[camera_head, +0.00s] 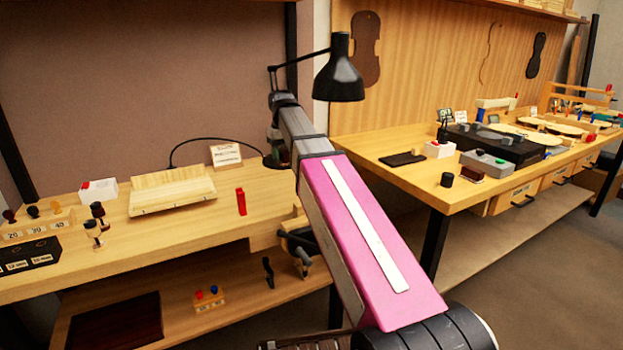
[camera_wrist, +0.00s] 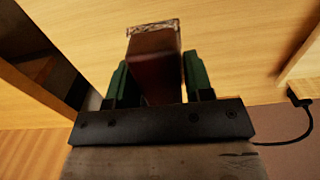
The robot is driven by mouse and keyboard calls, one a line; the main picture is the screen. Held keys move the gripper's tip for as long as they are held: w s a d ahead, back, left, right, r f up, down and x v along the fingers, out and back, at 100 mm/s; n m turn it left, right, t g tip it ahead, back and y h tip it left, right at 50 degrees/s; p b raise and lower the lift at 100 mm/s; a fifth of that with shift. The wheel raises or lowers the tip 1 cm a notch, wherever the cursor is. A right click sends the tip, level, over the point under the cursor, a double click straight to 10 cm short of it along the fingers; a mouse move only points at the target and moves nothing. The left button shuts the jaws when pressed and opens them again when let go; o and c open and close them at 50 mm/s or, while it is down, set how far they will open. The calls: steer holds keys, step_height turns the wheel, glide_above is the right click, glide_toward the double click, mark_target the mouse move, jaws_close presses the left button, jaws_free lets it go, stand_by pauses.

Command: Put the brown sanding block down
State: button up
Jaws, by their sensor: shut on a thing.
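The brown sanding block (camera_wrist: 152,65) is a dark reddish-brown block with a rough, pale, speckled end. In the wrist view it sits between the two green fingers of my gripper (camera_wrist: 154,80), which is shut on it. Pale wood, apparently a bench top, lies beyond the block. I cannot tell whether the block touches it. In the head view my arm reaches toward the left bench (camera_head: 150,262), and I cannot make out the gripper or the held block there.
A black lamp (camera_head: 340,75) stands by my arm. The left bench holds a pale wooden piece (camera_head: 172,192), a red object (camera_head: 241,201), a white box (camera_head: 98,191) and a card (camera_head: 225,154). Bare wood lies around them. The right bench (camera_head: 375,148) carries several tools.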

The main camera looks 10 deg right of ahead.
steer(key=w+d+f, duration=0.1)
steer(key=d+f, duration=0.1)
steer(key=d, duration=0.1)
steer(key=w+d+f, duration=0.1)
steer(key=d+f, duration=0.1)
steer(key=d, duration=0.2)
steer(key=d+f, duration=0.2)
steer(key=d, duration=0.1)
steer(key=shift+w+d+f, duration=0.35)
steer(key=shift+w+f, duration=0.05)
steer(key=shift+f, duration=1.95)
steer(key=shift+f, duration=0.15)
steer(key=o, duration=0.9)
steer(key=shift+c, duration=0.2)
step_height(320, 180, up, 8)
steer(key=shift+s+f, duration=0.1)
steer(key=shift+s, duration=0.05)
